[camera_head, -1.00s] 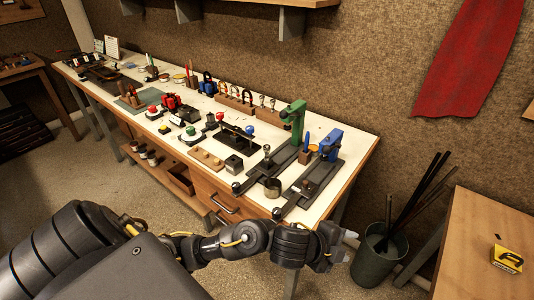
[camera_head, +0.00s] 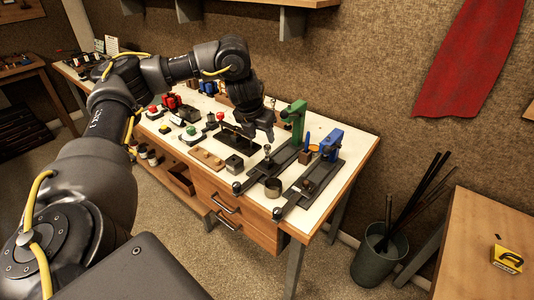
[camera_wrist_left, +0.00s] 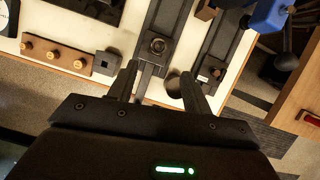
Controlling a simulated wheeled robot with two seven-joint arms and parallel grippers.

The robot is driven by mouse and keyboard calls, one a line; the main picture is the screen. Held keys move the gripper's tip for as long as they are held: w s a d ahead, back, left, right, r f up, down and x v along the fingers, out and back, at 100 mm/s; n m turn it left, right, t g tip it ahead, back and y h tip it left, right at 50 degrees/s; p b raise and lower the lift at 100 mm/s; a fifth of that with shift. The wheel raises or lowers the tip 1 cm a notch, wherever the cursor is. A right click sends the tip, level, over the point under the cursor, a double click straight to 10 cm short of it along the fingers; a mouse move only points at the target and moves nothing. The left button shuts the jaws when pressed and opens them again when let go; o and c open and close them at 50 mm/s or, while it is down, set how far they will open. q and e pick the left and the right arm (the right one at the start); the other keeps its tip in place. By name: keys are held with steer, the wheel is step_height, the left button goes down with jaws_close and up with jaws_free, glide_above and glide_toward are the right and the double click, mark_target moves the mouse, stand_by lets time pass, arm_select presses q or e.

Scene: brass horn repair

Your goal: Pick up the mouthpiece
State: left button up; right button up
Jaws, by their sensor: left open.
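A small metal piece (camera_head: 267,151), which looks like the mouthpiece, stands upright on the dark bed of the green-topped fixture (camera_head: 293,117). In the left wrist view a dark round piece with a hollow top (camera_wrist_left: 157,45), seen from above, appears to be the same one. My left gripper (camera_head: 262,136) hangs above the bench beside this fixture, pointing down. My right gripper is not in view.
A blue-topped fixture (camera_head: 331,143) stands to the right. A round metal cup (camera_head: 273,187) sits between the fixture beds. A wooden block with brass knobs (camera_head: 208,158) and a small grey block (camera_head: 234,163) lie to the left. A bucket of rods (camera_head: 375,262) stands on the floor.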

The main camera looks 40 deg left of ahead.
mark_target(266, 147)
arm_select(q)
steer(key=x, duration=0.1)
steer(key=b+x, duration=0.1)
steer(key=x, duration=0.2)
steer(key=shift+a+f+b, duration=0.15)
steer(key=shift+a+b, duration=0.1)
steer(key=shift+b, duration=0.05)
steer(key=shift+w+f, duration=0.2)
steer(key=shift+f, duration=0.3)
steer(key=shift+w+f+p, duration=0.2)
steer(key=shift+f+p, duration=0.05)
steer(key=shift+p, duration=0.05)
steer(key=p+x, duration=0.1)
steer(key=x, duration=0.3)
steer(key=shift+w+f, duration=0.2)
steer(key=shift+f, duration=0.05)
steer(key=shift+c, duration=0.2)
jaws_close()
